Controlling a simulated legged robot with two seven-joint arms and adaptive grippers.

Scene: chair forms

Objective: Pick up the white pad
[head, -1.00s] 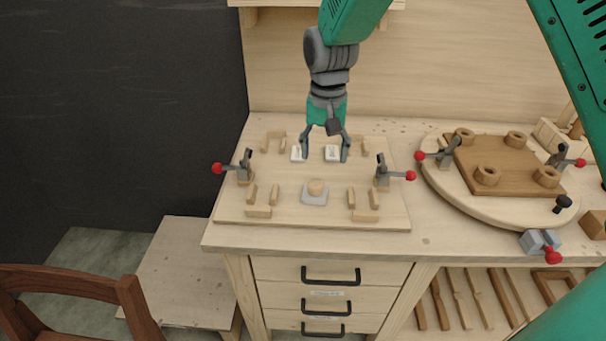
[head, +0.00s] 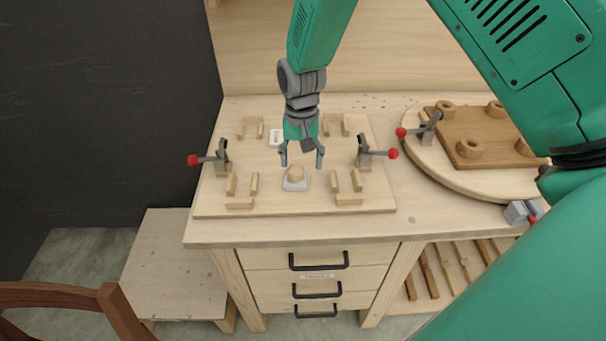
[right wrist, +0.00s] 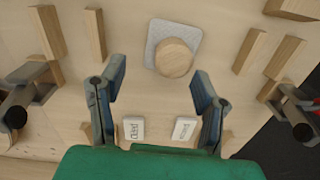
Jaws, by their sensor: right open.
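Two small white pads with dark lettering lie on the wooden fixture board (head: 215,200). In the right wrist view they are the left white pad (right wrist: 133,129) and the right white pad (right wrist: 184,128), both near the gripper's base. In the head view one white pad (head: 276,137) shows just left of my right gripper (head: 302,163); the other is hidden behind the gripper. My right gripper (right wrist: 158,78) is open and empty, pointing down, with its fingertips near a grey block with a round wooden knob (head: 296,184). My left gripper is not in view.
Toggle clamps with red knobs, a left one (head: 219,157) and a right one (head: 366,153), flank the gripper. Several small wooden blocks (head: 240,203) stand on the board. A round board with a brown plate (head: 480,140) lies to the right.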

